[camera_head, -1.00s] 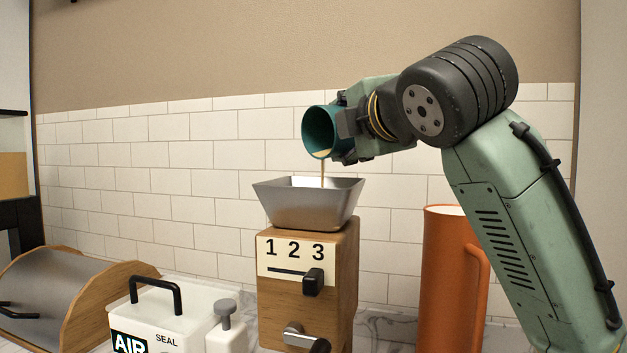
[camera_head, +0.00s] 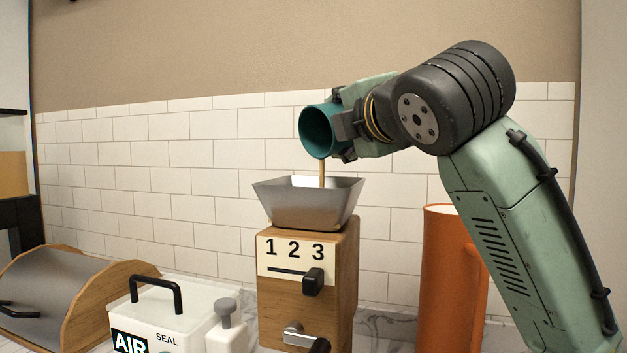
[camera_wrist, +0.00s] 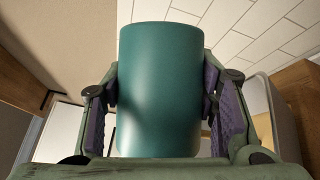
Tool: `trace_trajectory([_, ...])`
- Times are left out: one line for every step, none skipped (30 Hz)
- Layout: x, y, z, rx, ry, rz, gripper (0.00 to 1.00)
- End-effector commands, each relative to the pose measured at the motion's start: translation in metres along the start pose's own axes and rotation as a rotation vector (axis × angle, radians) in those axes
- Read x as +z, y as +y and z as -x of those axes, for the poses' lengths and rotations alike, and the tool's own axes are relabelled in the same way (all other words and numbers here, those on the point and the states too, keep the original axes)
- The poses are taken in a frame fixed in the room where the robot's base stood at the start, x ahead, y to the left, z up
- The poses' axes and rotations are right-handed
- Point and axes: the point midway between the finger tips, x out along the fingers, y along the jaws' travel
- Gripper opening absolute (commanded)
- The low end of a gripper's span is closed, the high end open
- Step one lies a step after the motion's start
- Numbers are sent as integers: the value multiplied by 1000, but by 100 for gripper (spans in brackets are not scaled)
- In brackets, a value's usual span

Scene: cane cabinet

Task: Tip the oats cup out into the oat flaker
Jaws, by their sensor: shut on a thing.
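The oats cup (camera_head: 319,132) is teal and tipped on its side, its mouth facing left and toward the head camera. My gripper (camera_head: 346,128) is shut on the cup from the right. In the wrist view the cup (camera_wrist: 160,90) sits between both fingers. A thin tan stream (camera_head: 322,172) falls from the cup's lip into the grey metal hopper of the oat flaker (camera_head: 308,208). The flaker has a wooden body with a 1 2 3 dial plate and a crank in front. The cup is above the hopper, apart from it. The hopper's contents are hidden.
A tall orange jug (camera_head: 447,270) stands right of the flaker, behind my forearm. A white box with a black handle (camera_head: 160,312) and a small white bottle (camera_head: 226,335) stand at the left front. A wooden roll-top bin (camera_head: 75,300) is farther left. A tiled wall (camera_head: 160,160) is behind.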

Motion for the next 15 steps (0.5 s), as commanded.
trace_trajectory([0, 1, 0, 3, -1, 4, 21])
trace_trajectory([0, 1, 0, 4, -1, 7, 21])
trace_trajectory([-1, 1, 0, 6, -1, 12, 21])
trace_trajectory([-1, 1, 0, 7, -2, 15, 21])
trace_trajectory([-1, 2, 0, 8, -2, 19, 21])
trace_trajectory([-1, 2, 1, 10, -3, 23, 21])
trace_trajectory([-1, 2, 1, 11, -4, 26, 21])
trace_trajectory([-1, 2, 1, 13, -4, 29, 21])
trace_trajectory([-1, 2, 1, 14, -5, 33, 21])
trace_trajectory([-2, 2, 1, 15, -5, 36, 21])
trace_trajectory([-2, 3, 1, 17, -6, 39, 21])
trace_trajectory([-2, 3, 1, 18, -7, 42, 21])
trace_trajectory([-2, 3, 1, 19, -7, 45, 21])
trace_trajectory([-2, 3, 1, 21, -8, 48, 21])
trace_trajectory([-2, 3, 1, 22, -9, 52, 21])
